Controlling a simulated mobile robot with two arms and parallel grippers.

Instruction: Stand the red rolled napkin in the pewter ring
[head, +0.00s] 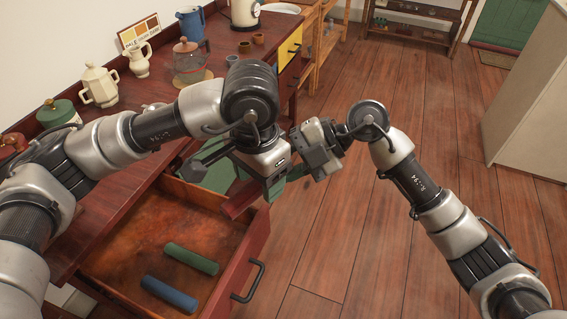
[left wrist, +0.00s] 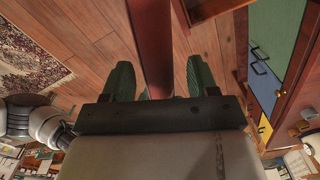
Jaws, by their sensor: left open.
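My left gripper (head: 276,188) is open above the right front corner of a pulled-out drawer (head: 258,235). A green rolled napkin (head: 191,259) and a blue rolled napkin (head: 169,293) lie in the drawer. I cannot make out the red rolled napkin or the pewter ring for certain. My right gripper (head: 320,158) hangs over the floor beside the left; its fingers are unclear.
The counter holds a cream coffee pot (head: 99,86), a white jug (head: 138,62), a glass pot with a red lid (head: 187,62), a blue jug (head: 191,23) and a small brown cup (head: 245,47). A black handle (head: 250,281) sticks out from the drawer.

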